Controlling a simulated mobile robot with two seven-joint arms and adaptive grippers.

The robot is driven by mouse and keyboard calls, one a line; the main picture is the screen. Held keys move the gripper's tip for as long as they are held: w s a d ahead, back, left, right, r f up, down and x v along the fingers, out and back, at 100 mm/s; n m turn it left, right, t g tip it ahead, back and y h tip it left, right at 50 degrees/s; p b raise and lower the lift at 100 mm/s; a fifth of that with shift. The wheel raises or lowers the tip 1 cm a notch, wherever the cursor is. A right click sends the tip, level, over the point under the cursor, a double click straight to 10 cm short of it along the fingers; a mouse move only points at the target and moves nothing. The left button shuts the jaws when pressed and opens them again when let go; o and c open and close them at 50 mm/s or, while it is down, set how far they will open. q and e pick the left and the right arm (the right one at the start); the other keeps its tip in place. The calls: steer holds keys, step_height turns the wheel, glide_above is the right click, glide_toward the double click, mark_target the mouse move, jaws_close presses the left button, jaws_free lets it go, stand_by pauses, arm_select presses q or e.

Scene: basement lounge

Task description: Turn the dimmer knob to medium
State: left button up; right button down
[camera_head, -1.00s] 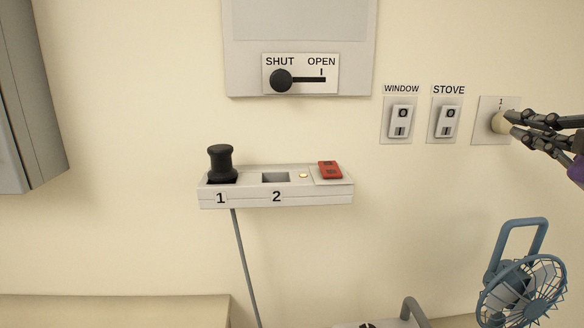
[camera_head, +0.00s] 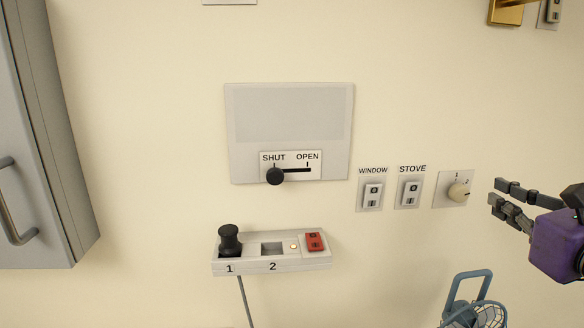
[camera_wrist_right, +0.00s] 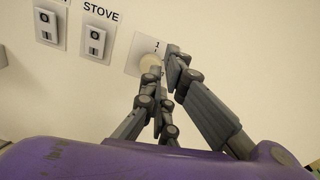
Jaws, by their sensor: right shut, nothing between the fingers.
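The dimmer knob (camera_head: 458,192) is a round cream knob on a grey wall plate (camera_head: 443,201), right of the STOVE switch. A "1" shows above it and a small "2" at its upper right; its exact setting is too small to read. My right gripper (camera_head: 496,191) is shut and empty, to the right of the knob and apart from it in the head view. In the right wrist view the knob (camera_wrist_right: 150,63) is partly hidden behind the gripper's fingers (camera_wrist_right: 162,72). My left gripper is not in view.
WINDOW (camera_head: 373,194) and STOVE (camera_head: 411,193) switches sit left of the knob. A SHUT/OPEN slider (camera_head: 275,176) and a shelf with a black handle (camera_head: 229,240) and red switch (camera_head: 314,242) are further left. A blue fan (camera_head: 472,312) stands below. A grey cabinet (camera_head: 45,130) is at left.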

mark_target(458, 193)
steer(key=shift+m, duration=0.9)
steer(key=w, duration=0.4)
steer(key=w+b, duration=0.1)
steer(key=w, duration=0.1)
steer(key=shift+w+a, duration=0.35)
steer(key=shift+w, duration=0.05)
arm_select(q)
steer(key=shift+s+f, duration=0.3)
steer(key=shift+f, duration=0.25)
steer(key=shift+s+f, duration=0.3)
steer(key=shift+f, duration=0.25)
arm_select(e)
steer(key=shift+d+r, duration=0.1)
steer(key=shift+r, duration=0.1)
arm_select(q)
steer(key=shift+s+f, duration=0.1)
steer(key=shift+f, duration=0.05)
arm_select(e)
steer(key=shift+f+t, duration=0.15)
steer(key=shift+t, duration=0.15)
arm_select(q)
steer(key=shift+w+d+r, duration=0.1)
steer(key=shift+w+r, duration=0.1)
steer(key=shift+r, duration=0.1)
arm_select(e)
steer(key=shift+a, duration=0.6)
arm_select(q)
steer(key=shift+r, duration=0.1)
